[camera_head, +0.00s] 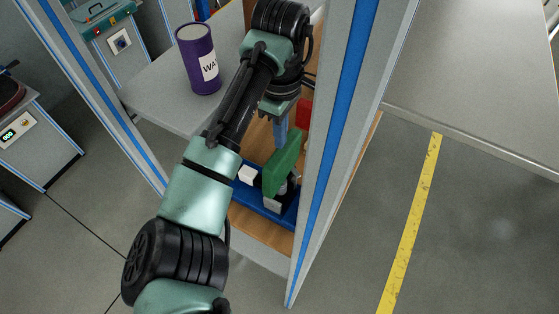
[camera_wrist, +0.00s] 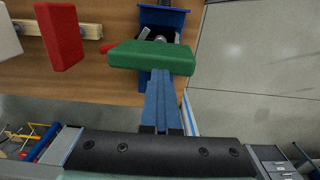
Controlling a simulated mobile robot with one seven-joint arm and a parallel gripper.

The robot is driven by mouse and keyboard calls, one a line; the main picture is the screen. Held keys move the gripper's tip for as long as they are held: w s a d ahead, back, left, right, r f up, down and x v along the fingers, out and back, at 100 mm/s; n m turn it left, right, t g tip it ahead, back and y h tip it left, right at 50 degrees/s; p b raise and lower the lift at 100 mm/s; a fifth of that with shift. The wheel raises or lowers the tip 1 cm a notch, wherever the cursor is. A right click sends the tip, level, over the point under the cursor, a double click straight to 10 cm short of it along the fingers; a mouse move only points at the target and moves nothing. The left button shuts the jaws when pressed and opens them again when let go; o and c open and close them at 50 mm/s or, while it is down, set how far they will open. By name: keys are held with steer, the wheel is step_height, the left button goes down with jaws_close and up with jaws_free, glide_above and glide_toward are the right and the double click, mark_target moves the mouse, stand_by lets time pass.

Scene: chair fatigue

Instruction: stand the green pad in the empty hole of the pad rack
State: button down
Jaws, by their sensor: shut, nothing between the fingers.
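The green pad (camera_head: 283,163) stands on edge at the blue fixture (camera_head: 258,201) on the wooden shelf. In the wrist view the green pad (camera_wrist: 152,58) lies across the picture, just past my fingertips. My gripper (camera_head: 280,140) points down beside the pad's upper end. In the wrist view my gripper (camera_wrist: 160,75) has its blue fingers together, with nothing between them. The fingertips look touching or very close to the pad; I cannot tell which. A light wooden rack (camera_wrist: 90,30) bears a red pad (camera_wrist: 60,37) and a white pad (camera_wrist: 8,38). Its empty hole cannot be made out.
The red pad (camera_head: 303,112) shows partly behind a grey post with a blue stripe (camera_head: 335,130), close right of my gripper. A purple can (camera_head: 199,60) stands on the grey tabletop (camera_head: 150,95) left of my arm. Open floor (camera_head: 470,220) lies to the right.

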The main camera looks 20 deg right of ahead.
steer(key=shift+r+p, duration=0.35)
steer(key=shift+r, duration=0.25)
steer(key=shift+f, duration=0.1)
steer(key=c, duration=1.6)
jaws_free()
steer(key=c, duration=1.1)
jaws_free()
step_height(320, 180, up, 13)
steer(key=shift+r, duration=0.1)
